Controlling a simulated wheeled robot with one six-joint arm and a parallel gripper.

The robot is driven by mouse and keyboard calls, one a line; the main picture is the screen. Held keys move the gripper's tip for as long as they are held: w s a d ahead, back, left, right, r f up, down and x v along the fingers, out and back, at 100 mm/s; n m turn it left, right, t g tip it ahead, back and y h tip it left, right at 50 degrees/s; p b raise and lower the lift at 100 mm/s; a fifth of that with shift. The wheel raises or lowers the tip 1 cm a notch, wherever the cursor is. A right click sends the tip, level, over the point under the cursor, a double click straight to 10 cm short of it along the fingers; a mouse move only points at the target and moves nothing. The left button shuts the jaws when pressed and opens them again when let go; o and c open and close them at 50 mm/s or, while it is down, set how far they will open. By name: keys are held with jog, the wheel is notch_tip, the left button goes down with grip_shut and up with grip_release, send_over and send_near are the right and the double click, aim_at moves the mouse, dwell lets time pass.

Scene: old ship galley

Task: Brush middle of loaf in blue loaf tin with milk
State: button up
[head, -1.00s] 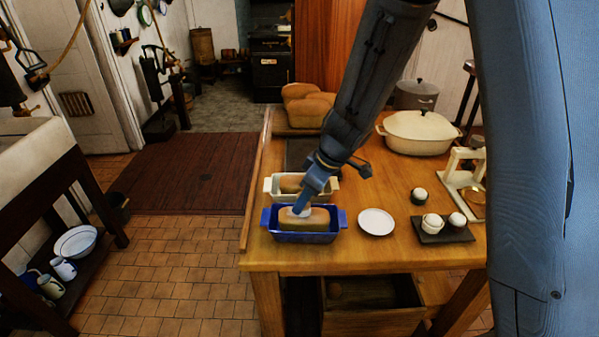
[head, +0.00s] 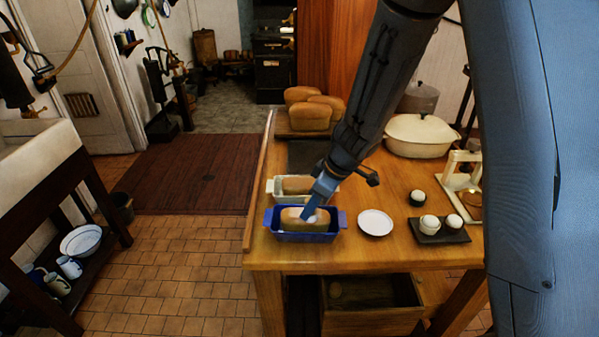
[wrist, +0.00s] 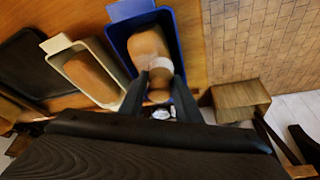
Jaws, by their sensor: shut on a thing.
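The blue loaf tin (head: 304,237) stands near the front left of the table with a brown loaf (head: 292,221) in it. The tin (wrist: 116,35) and its loaf (wrist: 146,42) also show in the wrist view. My gripper (head: 318,197) is over this loaf, pointing down. In the wrist view my gripper (wrist: 156,97) is shut on a brush (wrist: 159,64) with pale bristles. The bristles are at the loaf's top, about its middle to right part in the head view; I cannot tell whether they touch. A white round dish (head: 375,222) stands right of the tin; its contents are unclear.
A cream loaf tin (head: 273,193) with another loaf stands just behind the blue one. Several loaves (head: 312,112) sit further back.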

notch_tip(320, 180, up, 3)
jog(key=shift+f+p, duration=0.2)
jog(key=shift+p, duration=0.6)
jog(key=shift+s+r+p, duration=0.15)
jog(key=shift+r+p, duration=0.2)
jog(key=shift+r, duration=2.45)
